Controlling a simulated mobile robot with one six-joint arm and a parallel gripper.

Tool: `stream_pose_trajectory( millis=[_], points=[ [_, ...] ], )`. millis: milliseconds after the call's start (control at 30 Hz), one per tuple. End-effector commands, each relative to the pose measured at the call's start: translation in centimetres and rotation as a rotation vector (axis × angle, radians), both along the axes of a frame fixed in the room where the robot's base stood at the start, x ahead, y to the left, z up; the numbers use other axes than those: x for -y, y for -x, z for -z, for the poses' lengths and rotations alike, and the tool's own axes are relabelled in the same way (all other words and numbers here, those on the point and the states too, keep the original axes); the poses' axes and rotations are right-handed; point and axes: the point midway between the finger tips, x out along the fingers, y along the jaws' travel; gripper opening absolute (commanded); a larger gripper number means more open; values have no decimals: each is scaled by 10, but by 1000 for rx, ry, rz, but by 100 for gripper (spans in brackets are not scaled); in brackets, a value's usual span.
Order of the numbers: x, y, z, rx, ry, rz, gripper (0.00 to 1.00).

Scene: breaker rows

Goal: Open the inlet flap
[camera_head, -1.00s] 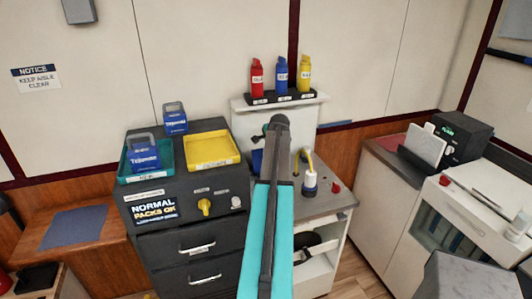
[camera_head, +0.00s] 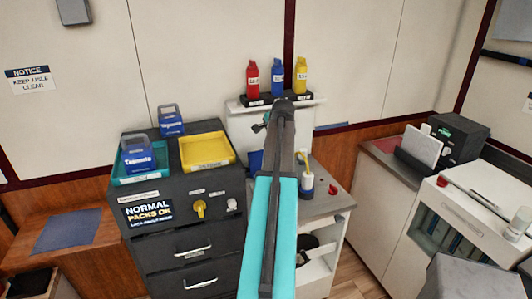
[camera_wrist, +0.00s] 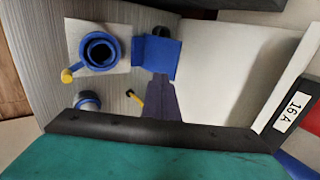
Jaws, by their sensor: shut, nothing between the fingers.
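A blue flap (camera_wrist: 160,54) shows in the wrist view as a flat square plate beside a blue ring with a dark middle (camera_wrist: 98,51) on a pale plate. A yellow knob (camera_wrist: 67,75) sits at the ring's lower left. My gripper (camera_wrist: 160,82) is shut and empty; its tip overlaps the flap's lower edge in the picture, and I cannot tell whether they touch. In the head view a blue panel (camera_head: 256,160) shows partly behind my arm, which hides much of the area behind it.
A blue-and-white piece with a yellow top (camera_head: 307,183) stands on the grey counter near a red knob (camera_head: 333,190). Red, blue and yellow bottles stand on a black rack (camera_head: 277,99) above. A black cabinet (camera_head: 165,190) with a yellow tray (camera_head: 207,151) is at left.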

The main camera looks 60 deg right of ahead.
Motion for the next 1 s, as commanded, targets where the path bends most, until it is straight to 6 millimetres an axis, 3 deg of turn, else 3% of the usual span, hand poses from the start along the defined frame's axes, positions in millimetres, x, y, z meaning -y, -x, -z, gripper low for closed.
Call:
stream_pose_trajectory(
  millis=[333, 1000],
  points=[
    [-7, 6, -20, 0, 0, 0, 0],
    [-8, 5, -21, 0, 0, -2, 0]
  ],
)
